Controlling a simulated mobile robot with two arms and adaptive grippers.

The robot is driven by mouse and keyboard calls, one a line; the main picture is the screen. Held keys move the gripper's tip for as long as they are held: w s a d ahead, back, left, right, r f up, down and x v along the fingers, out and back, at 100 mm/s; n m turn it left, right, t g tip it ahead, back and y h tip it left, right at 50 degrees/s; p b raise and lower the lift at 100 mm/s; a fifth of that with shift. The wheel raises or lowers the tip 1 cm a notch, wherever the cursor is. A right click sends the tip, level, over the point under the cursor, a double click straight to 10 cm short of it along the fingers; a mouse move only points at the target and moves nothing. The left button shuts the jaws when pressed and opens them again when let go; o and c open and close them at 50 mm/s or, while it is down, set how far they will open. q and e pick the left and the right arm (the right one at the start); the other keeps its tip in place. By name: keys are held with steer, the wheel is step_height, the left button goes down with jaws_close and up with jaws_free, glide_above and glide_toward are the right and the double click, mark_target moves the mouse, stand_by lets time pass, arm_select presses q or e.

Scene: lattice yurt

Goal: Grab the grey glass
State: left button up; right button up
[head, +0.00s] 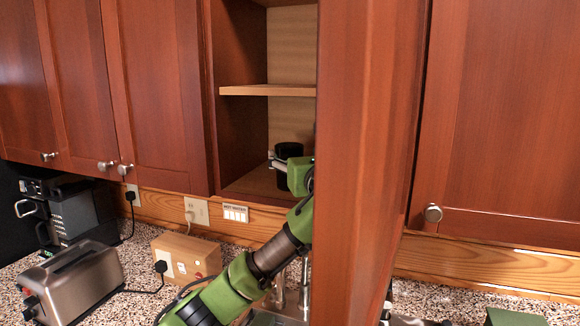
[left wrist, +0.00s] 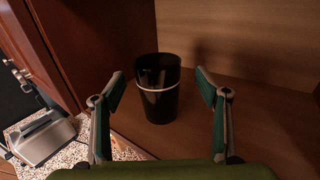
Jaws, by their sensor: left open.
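A dark, nearly black glass (head: 289,150) stands upright on the bottom shelf of the open cabinet. In the left wrist view the glass (left wrist: 158,75) shows a thin pale band around its middle and stands ahead, between the two fingers. My left gripper (head: 280,163) reaches into the cabinet at the glass; it also shows in the left wrist view (left wrist: 160,88). It is open, one finger on each side, with a visible gap to the glass on both sides. In the head view the gripper and forearm hide the lower part of the glass. My right gripper is out of view.
The open cabinet door (head: 365,150) stands close to the right of my left arm. A middle shelf (head: 262,90) lies above the glass. A toaster (head: 75,284), a coffee machine (head: 70,215) and a wooden socket box (head: 185,258) stand on the counter below.

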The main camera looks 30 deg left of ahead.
arm_select(q)
steer(key=shift+w+a+r+p, duration=0.15)
steer(key=shift+w+a+p, duration=0.15)
steer(key=shift+a+p, duration=0.2)
steer(key=shift+w+a+r+p, duration=0.1)
steer(key=shift+w+a+p, duration=0.2)
steer(key=shift+a, duration=0.2)
steer(key=x, duration=0.1)
steer(key=p+x, duration=0.1)
steer(key=shift+w+a+f, duration=0.2)
steer(key=shift+w+f, duration=0.05)
steer(key=c, duration=1.4)
steer(key=shift+c, duration=0.6)
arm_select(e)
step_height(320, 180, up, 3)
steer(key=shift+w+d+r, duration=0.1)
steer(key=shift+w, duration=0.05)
